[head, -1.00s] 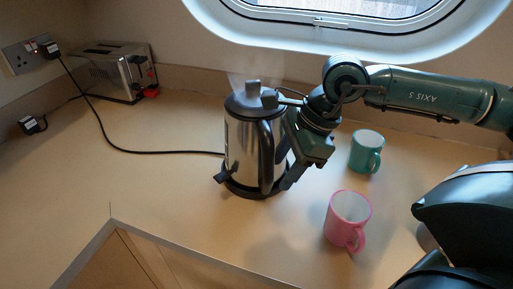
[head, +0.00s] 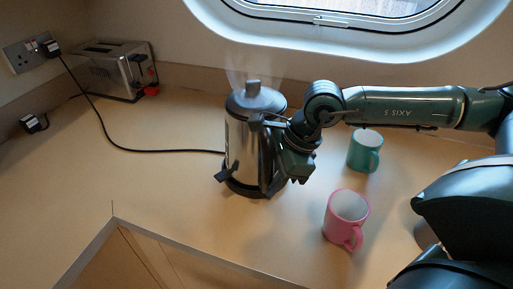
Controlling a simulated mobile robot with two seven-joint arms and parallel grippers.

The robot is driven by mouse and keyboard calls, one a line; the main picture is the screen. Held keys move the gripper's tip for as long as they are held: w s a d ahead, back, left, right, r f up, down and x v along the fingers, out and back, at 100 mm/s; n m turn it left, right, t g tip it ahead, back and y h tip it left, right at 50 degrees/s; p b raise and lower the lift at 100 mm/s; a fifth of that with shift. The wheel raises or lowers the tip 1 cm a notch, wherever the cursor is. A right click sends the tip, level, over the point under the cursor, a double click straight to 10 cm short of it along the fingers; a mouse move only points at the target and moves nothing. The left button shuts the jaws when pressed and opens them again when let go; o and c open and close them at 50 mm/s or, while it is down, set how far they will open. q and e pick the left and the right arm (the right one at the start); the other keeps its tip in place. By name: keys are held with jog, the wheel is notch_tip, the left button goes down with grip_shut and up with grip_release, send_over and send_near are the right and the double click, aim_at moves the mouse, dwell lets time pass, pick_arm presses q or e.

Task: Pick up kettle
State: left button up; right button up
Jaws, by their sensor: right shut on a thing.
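The kettle (head: 239,144) is shiny metal with a dark lid and knob and stands upright on its black base (head: 240,186) on the counter. Faint steam rises above it. My right gripper (head: 268,150) is at the kettle's right side, shut on its handle. The gripper and wrist hide most of the handle. My left gripper is not in the head view.
A pink mug (head: 346,217) and a green mug (head: 364,152) stand right of the kettle. A metal toaster (head: 113,70) is at the back left. A black cord (head: 140,150) runs from the socket (head: 22,55) to the kettle. The counter's left part is clear.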

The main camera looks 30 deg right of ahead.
grip_shut()
dwell(0.8)
